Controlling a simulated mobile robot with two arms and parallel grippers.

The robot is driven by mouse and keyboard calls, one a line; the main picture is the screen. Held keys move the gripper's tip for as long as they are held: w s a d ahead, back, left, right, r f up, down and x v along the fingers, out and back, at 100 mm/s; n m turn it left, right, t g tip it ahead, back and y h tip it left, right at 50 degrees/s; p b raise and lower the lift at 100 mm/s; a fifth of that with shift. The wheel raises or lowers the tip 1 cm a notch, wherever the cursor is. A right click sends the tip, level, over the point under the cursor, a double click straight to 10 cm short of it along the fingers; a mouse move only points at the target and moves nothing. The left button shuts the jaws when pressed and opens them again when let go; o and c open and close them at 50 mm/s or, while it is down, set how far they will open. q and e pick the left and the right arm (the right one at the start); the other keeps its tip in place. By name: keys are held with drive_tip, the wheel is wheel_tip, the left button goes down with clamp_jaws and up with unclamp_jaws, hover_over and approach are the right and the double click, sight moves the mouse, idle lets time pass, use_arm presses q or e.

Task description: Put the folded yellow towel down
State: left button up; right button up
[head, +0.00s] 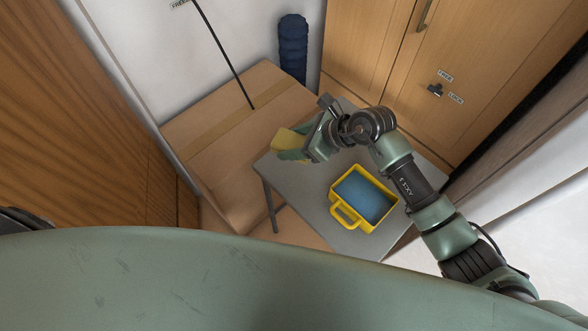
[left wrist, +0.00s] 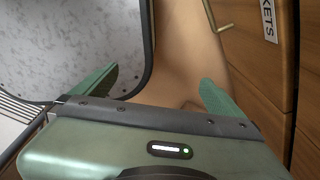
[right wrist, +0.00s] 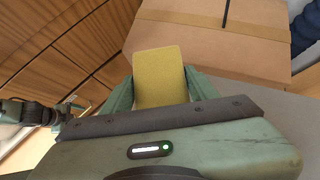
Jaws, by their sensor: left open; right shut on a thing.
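The folded yellow towel (head: 288,141) is held in my right gripper (head: 300,146), at the left side of the grey table (head: 312,205) in the head view. In the right wrist view the towel (right wrist: 159,78) stands out between the two green fingers of my right gripper (right wrist: 160,95), which are shut on it. I cannot tell whether the towel touches the table. My left gripper (left wrist: 155,88) is open and empty in the left wrist view. It does not show in the head view.
A yellow-rimmed bin (head: 343,217) with a blue inside stands on the table. A large cardboard box (head: 215,140) is behind and left of the table. A dark blue roll (head: 292,50) stands by the wall. Wooden cabinets (head: 450,60) close off the back right.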

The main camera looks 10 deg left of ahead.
wheel_tip(320, 180, down, 7)
drive_tip(key=b, duration=0.3)
drive_tip(key=shift+w+a+r+b, duration=0.1)
drive_tip(key=shift+w+b, duration=0.05)
drive_tip(key=shift+b, duration=0.15)
use_arm(q)
wheel_tip(320, 180, down, 9)
drive_tip(key=b, duration=0.3)
drive_tip(key=shift+w+b, duration=0.15)
drive_tip(key=shift+b, duration=0.2)
use_arm(e)
drive_tip(key=shift+f, duration=2.4)
drive_tip(key=shift+f, duration=0.2)
drive_tip(key=o, duration=1.3)
drive_tip(key=shift+o, duration=0.2)
drive_tip(key=shift+r, duration=0.15)
